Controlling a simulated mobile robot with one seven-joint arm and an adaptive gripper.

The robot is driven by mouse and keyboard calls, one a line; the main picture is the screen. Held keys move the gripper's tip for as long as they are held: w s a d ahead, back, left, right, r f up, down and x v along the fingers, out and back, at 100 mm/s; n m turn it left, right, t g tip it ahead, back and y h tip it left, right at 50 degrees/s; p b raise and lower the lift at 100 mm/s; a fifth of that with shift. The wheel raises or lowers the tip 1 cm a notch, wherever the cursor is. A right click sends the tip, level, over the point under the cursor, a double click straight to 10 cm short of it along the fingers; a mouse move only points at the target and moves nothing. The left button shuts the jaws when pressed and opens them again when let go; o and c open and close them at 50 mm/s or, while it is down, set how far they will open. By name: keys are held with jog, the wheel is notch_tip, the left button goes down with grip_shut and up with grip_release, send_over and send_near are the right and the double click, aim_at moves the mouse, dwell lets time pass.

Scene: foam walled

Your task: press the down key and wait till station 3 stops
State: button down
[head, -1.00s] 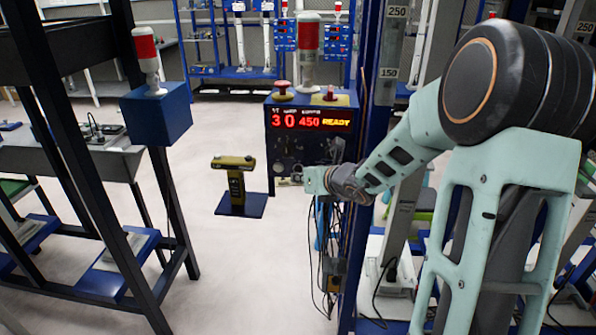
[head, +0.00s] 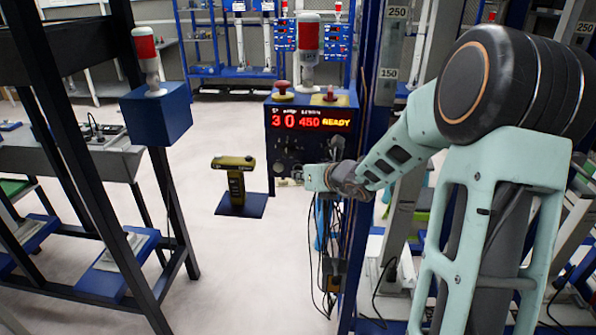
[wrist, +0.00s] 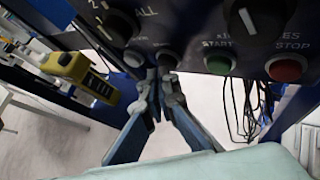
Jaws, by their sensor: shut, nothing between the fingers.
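The blue control box (head: 270,150) stands at the centre of the head view. Its red display (head: 311,119) reads 3, 0, 450 and READY. In the wrist view its panel carries a pale round button (wrist: 134,58), a darker round button (wrist: 167,57), a green START button (wrist: 219,64) and a red STOP button (wrist: 286,69). No down label is readable, so I cannot tell which is the down key. My gripper (wrist: 161,78) is shut and empty, its fingertips just below the darker button. I cannot tell whether they touch it.
Two dark knobs (wrist: 118,24) and (wrist: 244,18) sit above the buttons. A yellow-and-black device (head: 235,180) on a blue base stands left of the box. A blue upright and hanging cables (head: 325,270) are close to my arm. Open floor lies front left.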

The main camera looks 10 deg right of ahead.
jog(key=shift+w+d, duration=0.1)
jog(key=shift+w, duration=0.25)
dwell(0.3)
jog(key=shift+s, duration=0.1)
jog(key=shift+s+a+b, duration=0.3)
jog(key=shift+s+b, duration=0.1)
jog(key=shift+s, duration=0.45)
jog(key=s, duration=0.1)
jog(key=s+a+b, duration=0.1)
jog(key=s, duration=0.2)
jog(key=shift+s+a+b, duration=0.25)
jog(key=shift+s+b, duration=0.05)
jog(key=shift+a, duration=0.1)
dwell(0.5)
